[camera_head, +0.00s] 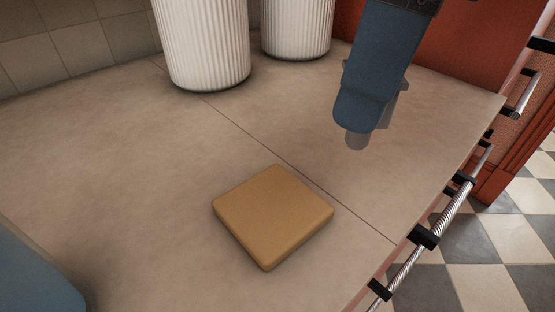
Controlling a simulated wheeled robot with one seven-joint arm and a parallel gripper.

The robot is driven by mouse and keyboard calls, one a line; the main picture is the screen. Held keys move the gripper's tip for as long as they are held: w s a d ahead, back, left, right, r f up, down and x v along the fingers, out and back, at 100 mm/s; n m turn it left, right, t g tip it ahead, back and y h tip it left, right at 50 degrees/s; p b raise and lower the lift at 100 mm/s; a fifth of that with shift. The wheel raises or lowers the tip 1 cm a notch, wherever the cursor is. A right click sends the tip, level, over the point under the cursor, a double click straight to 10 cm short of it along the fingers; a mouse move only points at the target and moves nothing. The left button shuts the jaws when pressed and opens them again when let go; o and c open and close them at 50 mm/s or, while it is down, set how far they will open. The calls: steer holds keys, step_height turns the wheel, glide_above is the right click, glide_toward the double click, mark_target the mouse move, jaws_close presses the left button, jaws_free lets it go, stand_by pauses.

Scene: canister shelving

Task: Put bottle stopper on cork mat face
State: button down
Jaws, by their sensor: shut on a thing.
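The cork mat (272,214) is a tan square slab with rounded edges, lying flat on the counter in the middle of the view. Its top face is bare. My gripper (362,128) is above the counter, behind and to the right of the mat, apart from it. It is shut on a small grey piece, the bottle stopper (356,141), whose rounded lower end shows below the fingers. The upper part of the stopper is hidden by the gripper.
Two white ribbed canisters (203,45) (297,28) stand at the back of the counter. The counter (120,180) is clear around the mat. Its right edge has drawers with metal bar handles (440,225) below. A blue object (35,275) shows at the lower left.

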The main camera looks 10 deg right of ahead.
steer(key=a+f, duration=0.1)
steer(key=a, duration=0.1)
steer(key=w+a+f, duration=0.1)
steer(key=a, duration=0.1)
steer(key=a+f, duration=0.1)
steer(key=a, duration=0.1)
steer(key=shift+w+f, duration=0.25)
steer(key=shift+f, duration=0.15)
steer(key=shift+a+f, duration=0.1)
steer(key=shift+f, duration=1.95)
steer(key=shift+f+b, duration=0.15)
steer(key=shift+b, duration=0.3)
steer(key=c, duration=0.9)
jaws_free()
steer(key=shift+o, duration=0.2)
step_height(320, 180, up, 12)
steer(key=s+d+p, duration=0.1)
steer(key=shift+d+p, duration=0.25)
steer(key=shift+p, duration=0.1)
